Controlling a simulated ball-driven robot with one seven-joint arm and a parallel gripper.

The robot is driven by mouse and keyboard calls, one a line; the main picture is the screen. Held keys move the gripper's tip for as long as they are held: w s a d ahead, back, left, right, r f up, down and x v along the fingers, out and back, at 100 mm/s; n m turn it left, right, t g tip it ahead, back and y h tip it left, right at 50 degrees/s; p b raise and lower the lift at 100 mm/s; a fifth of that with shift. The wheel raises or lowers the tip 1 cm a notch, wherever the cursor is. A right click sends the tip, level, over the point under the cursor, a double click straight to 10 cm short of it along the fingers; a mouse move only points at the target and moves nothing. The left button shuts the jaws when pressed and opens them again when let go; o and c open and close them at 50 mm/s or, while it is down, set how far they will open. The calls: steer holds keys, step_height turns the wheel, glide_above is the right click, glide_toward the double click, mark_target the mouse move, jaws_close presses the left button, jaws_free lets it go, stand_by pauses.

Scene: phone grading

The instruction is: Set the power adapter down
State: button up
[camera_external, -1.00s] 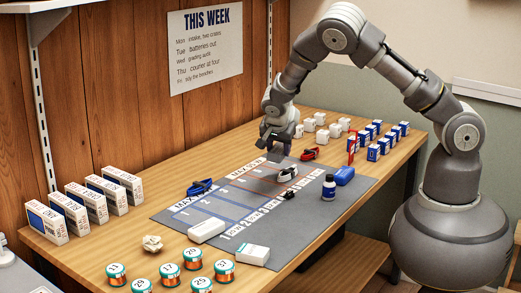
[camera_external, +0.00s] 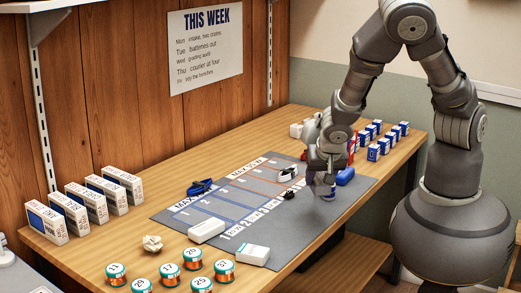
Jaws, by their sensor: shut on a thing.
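My gripper (camera_external: 324,194) is low over the right part of the grey mat (camera_external: 220,222). It is shut on the power adapter, which my fingers hide almost wholly. Dark blue shows at the fingertips, where a small blue-and-white bottle stood. I cannot tell how much of that blue is the bottle. The gap between the fingertips and the mat is unclear.
A white-and-black item (camera_external: 287,173) lies left of my gripper, a blue case (camera_external: 345,176) right of it. Blue-and-white boxes (camera_external: 384,145) stand behind.

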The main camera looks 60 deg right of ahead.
mark_target(323, 194)
steer(key=shift+s+f, duration=0.15)
steer(key=shift+s, duration=0.4)
steer(key=shift+s+f, duration=0.15)
steer(key=shift+s, duration=0.35)
steer(key=f, duration=0.3)
steer(key=shift+w+f, duration=0.2)
steer(key=shift+f, duration=0.1)
steer(key=shift+w+a+f, duration=0.15)
steer(key=shift+w+f, duration=0.05)
steer(key=shift+f, duration=0.1)
steer(key=w+a+b, duration=0.1)
steer(key=w, duration=0.4)
steer(key=w+a+f+b, duration=0.1)
steer(key=w+b, duration=0.1)
steer(key=w, duration=0.3)
steer(key=w+a+b, duration=0.1)
steer(key=w, duration=0.4)
steer(key=shift+a+f, duration=0.35)
step_height(323, 194, down, 4)
steer(key=shift+r+b, duration=0.2)
steer(key=shift+b, duration=1)
steer(key=shift+r, duration=0.15)
steer(key=o, duration=1.4)
